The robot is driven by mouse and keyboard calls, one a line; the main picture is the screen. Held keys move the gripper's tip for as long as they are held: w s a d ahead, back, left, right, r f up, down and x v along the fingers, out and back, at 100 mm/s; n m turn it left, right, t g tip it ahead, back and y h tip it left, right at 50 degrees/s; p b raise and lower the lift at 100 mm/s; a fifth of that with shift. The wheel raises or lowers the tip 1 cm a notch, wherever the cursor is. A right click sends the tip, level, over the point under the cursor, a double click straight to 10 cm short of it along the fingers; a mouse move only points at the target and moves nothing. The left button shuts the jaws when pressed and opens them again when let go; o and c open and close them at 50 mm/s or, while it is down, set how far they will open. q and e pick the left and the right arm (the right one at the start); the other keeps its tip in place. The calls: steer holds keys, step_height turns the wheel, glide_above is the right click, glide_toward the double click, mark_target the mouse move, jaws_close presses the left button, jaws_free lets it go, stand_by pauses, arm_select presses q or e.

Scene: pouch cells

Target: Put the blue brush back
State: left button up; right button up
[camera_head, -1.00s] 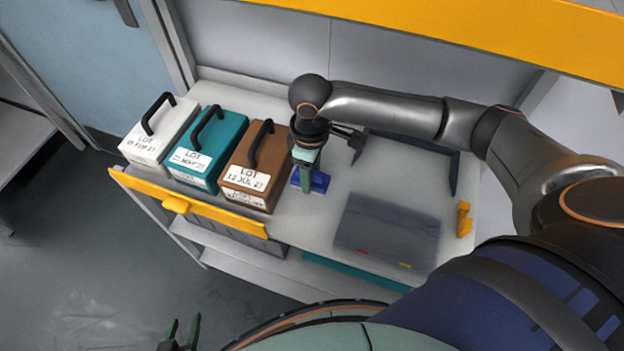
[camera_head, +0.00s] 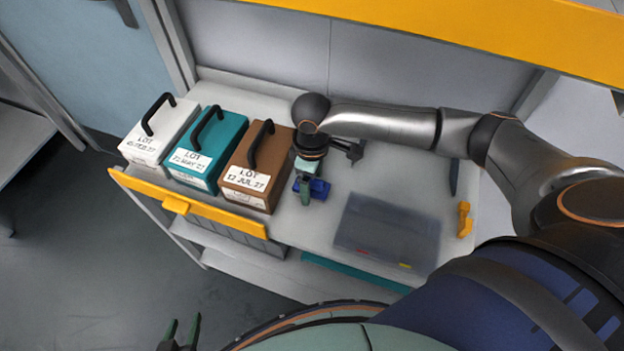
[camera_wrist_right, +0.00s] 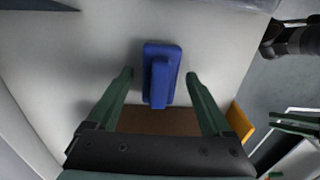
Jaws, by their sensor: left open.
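The blue brush (camera_head: 320,187) lies on the white table top just right of the brown lot box. In the right wrist view the brush (camera_wrist_right: 161,75) shows as a blue block with a raised grip along its middle. My right gripper (camera_head: 306,195) is over the brush and partly hides it in the head view. In the wrist view its two green fingers (camera_wrist_right: 160,82) are apart, one on each side of the brush, with gaps between. My left gripper (camera_head: 182,330) is open and empty at the bottom left, away from the table.
White (camera_head: 158,132), teal (camera_head: 207,150) and brown (camera_head: 257,168) lot boxes with black handles stand in a row on the left. A dark translucent case (camera_head: 388,232) lies at the front right. A yellow piece (camera_head: 464,220) sits near the right edge. A yellow rail (camera_head: 190,206) runs along the front.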

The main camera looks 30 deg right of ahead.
steer(key=shift+r, duration=0.1)
step_height(320, 180, up, 12)
steer(key=shift+p, duration=0.4)
stand_by(0.4)
